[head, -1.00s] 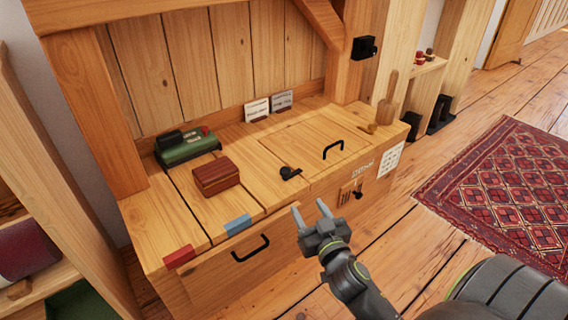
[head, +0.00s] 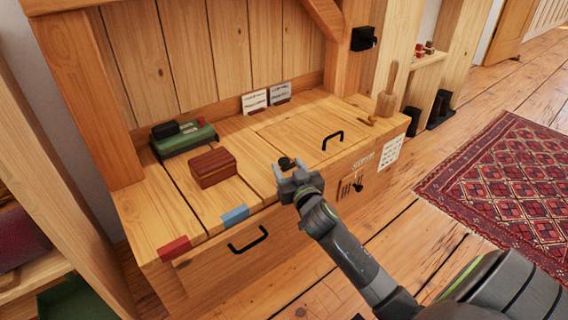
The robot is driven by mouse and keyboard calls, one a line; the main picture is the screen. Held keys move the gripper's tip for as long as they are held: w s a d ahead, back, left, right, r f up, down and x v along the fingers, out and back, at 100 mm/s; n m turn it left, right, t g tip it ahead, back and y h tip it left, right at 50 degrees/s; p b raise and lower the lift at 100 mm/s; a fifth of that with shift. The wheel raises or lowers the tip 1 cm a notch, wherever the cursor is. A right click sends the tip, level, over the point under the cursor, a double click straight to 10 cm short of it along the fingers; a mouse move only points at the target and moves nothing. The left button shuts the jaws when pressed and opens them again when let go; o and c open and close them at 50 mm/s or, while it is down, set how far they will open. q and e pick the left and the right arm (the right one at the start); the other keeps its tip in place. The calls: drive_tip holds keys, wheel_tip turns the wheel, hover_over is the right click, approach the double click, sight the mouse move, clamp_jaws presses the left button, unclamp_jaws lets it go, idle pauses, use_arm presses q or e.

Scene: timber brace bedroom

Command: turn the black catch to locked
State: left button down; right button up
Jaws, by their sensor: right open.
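A small black catch (head: 286,162) sits on the wooden bench top, near the front edge. My right gripper (head: 289,170) is open, with its two fingertips just in front of the catch in the picture. The gripper hides part of the catch, so I cannot tell which way it is turned or whether the fingers touch it. No object shows between the fingers. My left gripper is not in view.
A black handle (head: 333,140) stands on the lid and another (head: 248,239) on the drawer front. A red-brown box (head: 212,167) and a green device (head: 184,138) sit to the left. A black knob (head: 357,187) is on the front panel.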

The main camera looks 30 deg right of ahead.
sight(285, 164)
drive_tip(key=shift+b+x, duration=0.6)
drive_tip(key=shift+x, duration=1.2)
drive_tip(key=c, duration=0.9)
drive_tip(key=shift+m+g+h+b, duration=0.35)
drive_tip(key=shift+m+h, duration=0.25)
drive_tip(key=shift+h, duration=0.3)
